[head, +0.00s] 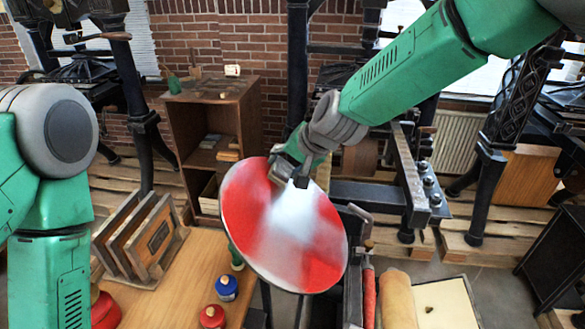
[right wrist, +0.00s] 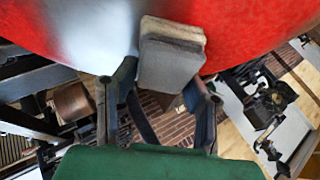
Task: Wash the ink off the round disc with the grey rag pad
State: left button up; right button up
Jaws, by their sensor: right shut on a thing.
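The round disc (head: 325,243) is tilted in the middle of the head view. Red ink covers its left and right sides, and a pale, nearly ink-free band runs across its middle. The disc also fills the top of the right wrist view (right wrist: 265,30). My right gripper (head: 298,178) is at the disc's upper part. It is shut on the grey rag pad (right wrist: 168,65), a thick block with a beige layer, which lies against or very close to the disc face. The pad cannot be made out clearly in the head view. My left arm shows at the left, but its gripper is out of view.
A wooden table (head: 180,285) at lower left bears a blue-lidded tin (head: 226,288), a red-lidded tin (head: 211,317) and a rack of wooden frames (head: 140,238). A wooden cabinet (head: 245,110) stands behind. A beige roll (head: 398,300) and a pale tray (head: 445,303) are at lower right.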

aim_at(266, 199)
jog(key=shift+a+r, duration=0.35)
jog(key=shift+a, duration=0.1)
jog(key=shift+s, duration=0.1)
jog(key=shift+s+a+f, duration=0.1)
jog(key=shift+s+a, duration=0.3)
jog(key=shift+s, duration=1.55)
jog(key=shift+s+a+r, duration=0.1)
jog(key=shift+s+a, duration=0.3)
jog(key=shift+s, duration=1.6)
jog(key=shift+s+a+f, duration=0.1)
jog(key=shift+s+a, duration=0.3)
jog(key=shift+s, duration=1.55)
jog(key=s, duration=0.4)
jog(key=shift+s+a, duration=0.2)
jog(key=shift+a, duration=0.2)
jog(key=shift+w+d, duration=0.2)
jog(key=shift+w, duration=0.75)
jog(key=shift+w+d, duration=0.2)
jog(key=shift+w, duration=0.7)
jog(key=shift+w+d, duration=0.2)
jog(key=shift+w, duration=0.75)
jog(key=shift+w+d, duration=0.35)
jog(key=shift+w, duration=1.45)
jog(key=shift+w+d, duration=0.3)
jog(key=shift+w, duration=1.5)
jog(key=shift+w+d, duration=0.35)
jog(key=shift+w, duration=1.45)
jog(key=shift+r, duration=0.2)
